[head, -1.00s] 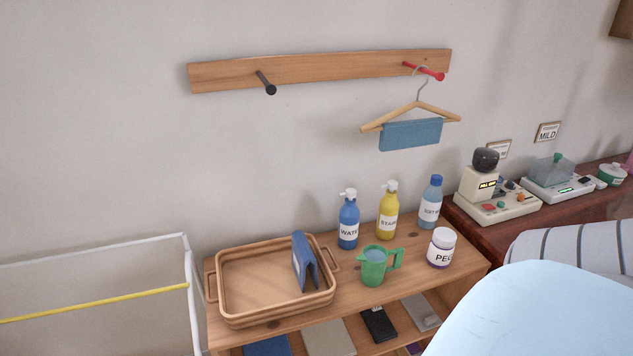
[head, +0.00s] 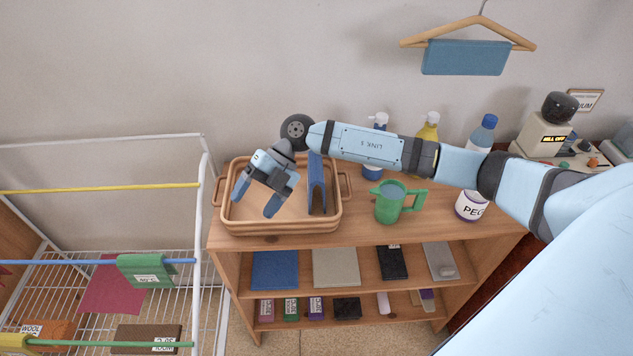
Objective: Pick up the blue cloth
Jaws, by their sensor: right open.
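A dark blue folded cloth (head: 318,188) stands like a narrow tent in the right part of the wooden tray (head: 290,228). My right gripper (head: 256,202) is over the left-middle part of the tray, left of the blue cloth and apart from it. Its two fingers are spread, pointing down, with nothing between them. My right forearm passes behind and above the cloth's top. A lighter teal-blue cloth (head: 465,57) hangs folded over a wooden hanger (head: 412,42) on the wall. My left gripper is not in view.
Right of the tray stand a green jug (head: 388,204), a PEG jar (head: 469,206) and several bottles, partly hidden by my arm. Shelves below hold a flat blue item (head: 275,269) and other goods. A white drying rack (head: 205,200) stands at the left.

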